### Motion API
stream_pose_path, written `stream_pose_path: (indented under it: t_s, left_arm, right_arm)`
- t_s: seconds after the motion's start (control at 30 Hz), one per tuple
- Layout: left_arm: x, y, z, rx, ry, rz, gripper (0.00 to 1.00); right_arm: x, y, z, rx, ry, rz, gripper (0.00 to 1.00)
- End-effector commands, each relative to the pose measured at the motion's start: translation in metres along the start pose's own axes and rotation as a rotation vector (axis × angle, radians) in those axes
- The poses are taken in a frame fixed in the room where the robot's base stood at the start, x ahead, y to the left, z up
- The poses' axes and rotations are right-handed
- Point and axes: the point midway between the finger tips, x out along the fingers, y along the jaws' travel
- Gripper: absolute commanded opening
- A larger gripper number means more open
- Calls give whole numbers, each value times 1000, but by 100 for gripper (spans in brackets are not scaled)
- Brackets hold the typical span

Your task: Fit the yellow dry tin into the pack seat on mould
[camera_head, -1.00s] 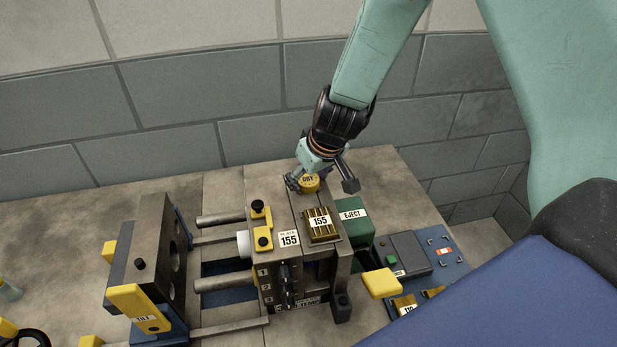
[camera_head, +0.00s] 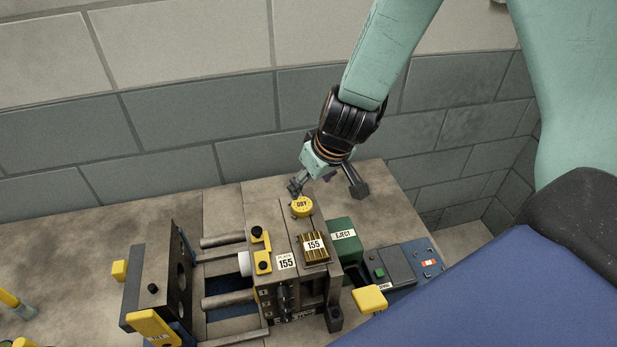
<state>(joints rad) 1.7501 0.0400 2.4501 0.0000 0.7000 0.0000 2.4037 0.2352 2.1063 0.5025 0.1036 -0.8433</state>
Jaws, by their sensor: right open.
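The yellow dry tin (camera_head: 302,207), a small round tin marked DRY, sits upright at the back end of the top of the mould (camera_head: 286,263). From this angle I cannot tell whether it is fully down in the pack seat, which is hidden under it. My right gripper (camera_head: 327,189) is open and empty, just behind and above the tin. Its fingers are spread wide, and the tin is not between them. The left finger looks close to the tin's back edge. My left gripper is not in view.
A ribbed brass block marked 155 (camera_head: 314,246) sits on the mould in front of the tin. The green EJECT box (camera_head: 343,241) stands at the right, with a blue panel (camera_head: 427,258) beyond. Steel bars lead left to an upright plate (camera_head: 164,275). The wall is close behind.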

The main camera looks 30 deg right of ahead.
Motion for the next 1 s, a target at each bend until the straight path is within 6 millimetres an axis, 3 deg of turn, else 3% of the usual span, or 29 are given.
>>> stream_pose_path:
  t_s: [0.1,0.3,1.0]
  left_arm:
    - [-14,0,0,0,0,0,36]
    - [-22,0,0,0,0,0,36]
    - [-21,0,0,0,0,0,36]
  right_arm:
    - [-16,0,-1,1,0,-1,68]
    - [-25,0,-1,2,0,-1,68]
    - [-25,0,0,0,0,0,68]
